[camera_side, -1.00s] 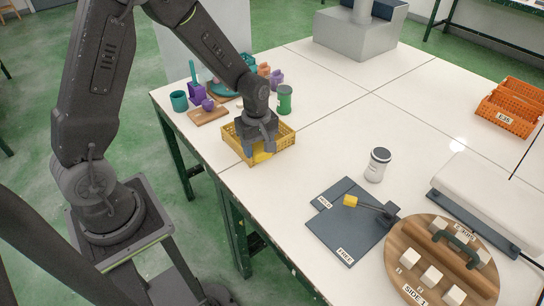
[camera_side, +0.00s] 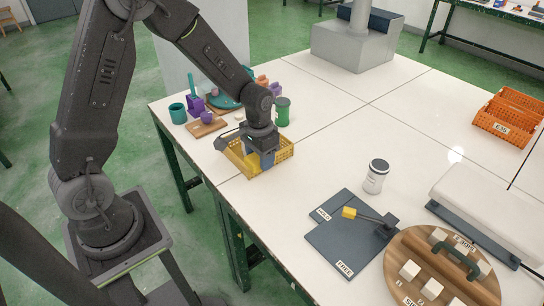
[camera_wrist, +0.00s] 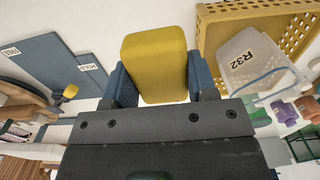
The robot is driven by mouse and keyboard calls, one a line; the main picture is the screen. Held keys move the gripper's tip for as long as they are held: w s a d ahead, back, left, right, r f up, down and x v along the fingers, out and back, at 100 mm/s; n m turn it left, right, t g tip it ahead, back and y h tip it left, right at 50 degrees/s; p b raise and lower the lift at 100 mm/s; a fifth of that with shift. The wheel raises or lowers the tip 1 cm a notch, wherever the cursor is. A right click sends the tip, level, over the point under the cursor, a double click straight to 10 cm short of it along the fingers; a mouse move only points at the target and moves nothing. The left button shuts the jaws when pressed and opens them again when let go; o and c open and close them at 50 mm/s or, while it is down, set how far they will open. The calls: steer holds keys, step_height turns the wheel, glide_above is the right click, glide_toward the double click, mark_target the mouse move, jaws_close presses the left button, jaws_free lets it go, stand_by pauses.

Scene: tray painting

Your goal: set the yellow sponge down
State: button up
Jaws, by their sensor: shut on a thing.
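My gripper (camera_side: 266,164) is at the yellow crate in the side view, with its blue fingers pointing down. In the wrist view the gripper (camera_wrist: 160,85) is shut on the yellow sponge (camera_wrist: 155,65), a block with rounded edges held between the two blue fingers. The sponge is hidden or not distinct in the side view. The yellow crate (camera_side: 283,158) has lattice walls; in the wrist view the crate (camera_wrist: 208,28) lies to the right of the sponge. I cannot tell how high the sponge is held.
A translucent holder labelled R32 (camera_wrist: 252,58) shows against the crate. A green can (camera_side: 282,113) stands behind the crate.

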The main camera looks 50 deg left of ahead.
stand_by(0.8)
steer(key=n, duration=0.4)
steer(key=shift+s+a, duration=0.15)
steer(key=shift+a, duration=0.05)
steer(key=n, duration=0.4)
steer(key=shift+s+a+f, duration=0.1)
steer(key=n, duration=0.4)
steer(key=shift+s+a, duration=0.1)
steer(key=shift+a, duration=0.05)
steer(key=n, duration=0.4)
steer(key=shift+s+a+f, duration=0.1)
steer(key=shift+a, duration=0.05)
glide_above(290, 208)
step_height(290, 208, down, 7)
steer(key=shift+f, duration=1.8)
